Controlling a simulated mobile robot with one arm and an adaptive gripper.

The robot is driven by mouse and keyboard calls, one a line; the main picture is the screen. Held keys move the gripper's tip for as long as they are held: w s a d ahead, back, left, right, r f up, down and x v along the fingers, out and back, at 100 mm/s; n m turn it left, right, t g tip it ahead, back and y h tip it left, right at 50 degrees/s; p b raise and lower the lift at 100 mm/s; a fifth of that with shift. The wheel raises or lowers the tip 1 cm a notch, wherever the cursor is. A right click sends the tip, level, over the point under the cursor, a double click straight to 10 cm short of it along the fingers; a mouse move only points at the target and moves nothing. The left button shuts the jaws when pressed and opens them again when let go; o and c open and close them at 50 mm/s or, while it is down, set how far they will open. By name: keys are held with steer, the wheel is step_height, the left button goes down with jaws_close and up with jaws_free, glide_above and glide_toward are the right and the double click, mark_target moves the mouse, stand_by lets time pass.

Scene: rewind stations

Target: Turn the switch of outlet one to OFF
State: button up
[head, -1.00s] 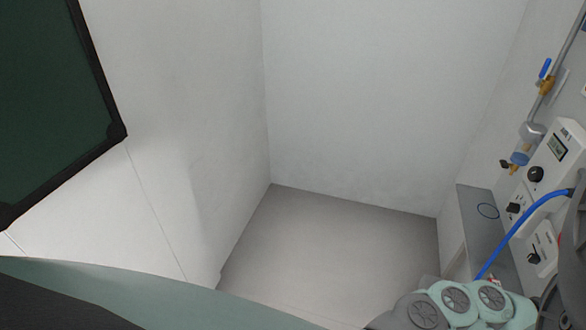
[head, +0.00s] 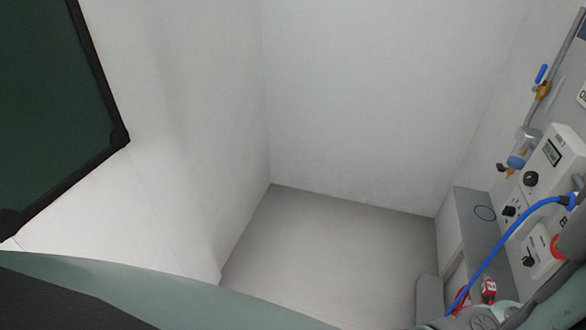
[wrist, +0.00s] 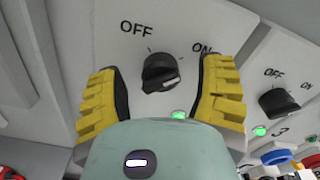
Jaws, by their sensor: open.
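In the wrist view a black rotary switch (wrist: 160,72) sits on a grey panel with OFF printed to its upper left and ON to its upper right. Its pale mark is on the lower right side of the knob. A green light (wrist: 179,115) glows below it. My gripper (wrist: 158,75) is open, with one yellow finger on each side of this switch; I cannot tell whether they touch it. A second black switch (wrist: 278,102), also marked OFF and ON, is to the right outside the fingers. The outlet number of the middle switch is hidden or unreadable.
A second green light (wrist: 259,131) glows under the right switch. In the head view, a blue hose (head: 500,245) curves in front of the wall units. A red button (head: 556,246) and red parts (head: 488,289) are close by. A grey shelf (head: 477,230) runs along the wall.

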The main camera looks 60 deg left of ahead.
steer(key=shift+d, duration=0.1)
jaws_close()
stand_by(0.7)
